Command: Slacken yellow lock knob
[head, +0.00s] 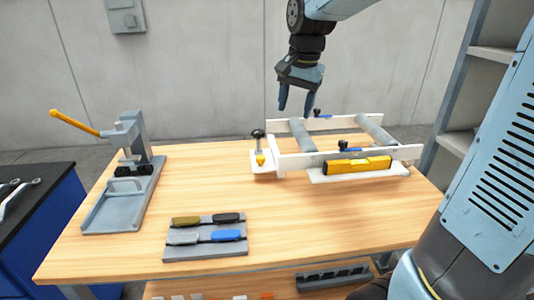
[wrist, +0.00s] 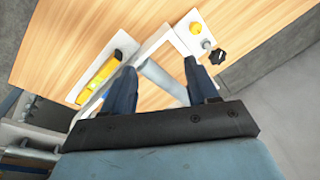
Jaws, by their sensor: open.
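A small yellow knob (head: 260,160) sits low on the white plate at the left end of a white frame with grey rollers (head: 302,135). A post with a black knob (head: 258,134) stands beside it. In the wrist view the yellow knob (wrist: 195,28) is near the top, with the black lobed knob (wrist: 218,57) at its lower right. My gripper (head: 295,110) is open and empty, pointing down above the frame, apart from the yellow knob and to its right in the head view. Its two dark blue fingers (wrist: 159,68) are spread wide in the wrist view.
A yellow bar (head: 357,165) lies on a white ledge at the frame's front. Black knobs with blue parts (head: 345,146) sit on the frame. A grey press with a yellow lever (head: 75,123) stands left; a grey tray (head: 205,252) lies in front. The table middle is clear.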

